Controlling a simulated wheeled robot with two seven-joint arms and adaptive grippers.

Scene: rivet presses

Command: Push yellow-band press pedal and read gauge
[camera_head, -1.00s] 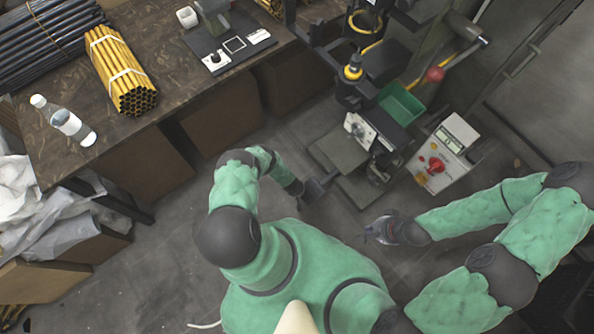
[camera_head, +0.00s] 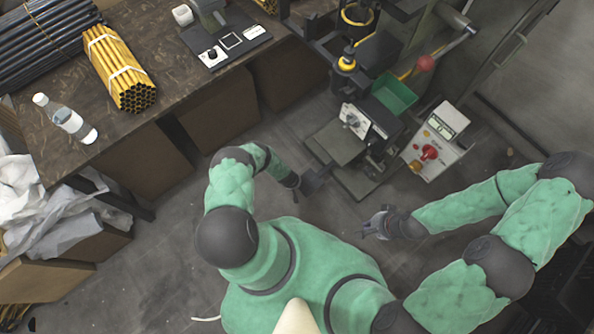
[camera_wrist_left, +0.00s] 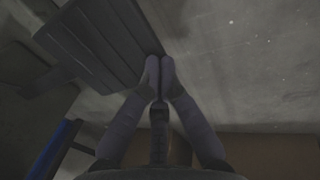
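The press with the yellow band (camera_head: 347,62) stands at the upper middle of the head view. A flat dark pedal plate (camera_head: 336,142) lies low in front of it; a ribbed dark slab, probably this pedal, shows in the left wrist view (camera_wrist_left: 108,38). My left gripper (camera_head: 312,184) is close to the plate's near left corner; contact cannot be told. In the wrist view its fingertips (camera_wrist_left: 160,68) meet, with nothing between them, beside the slab's edge. My right gripper (camera_head: 370,226) is open and empty over the floor. The gauge is too small to read.
A control box (camera_head: 437,140) with a small display and red knob stands right of the press. A green bin (camera_head: 394,92) is behind the pedal. A workbench (camera_head: 170,85) with yellow tubes (camera_head: 120,68) fills the left. Floor between my arms is clear.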

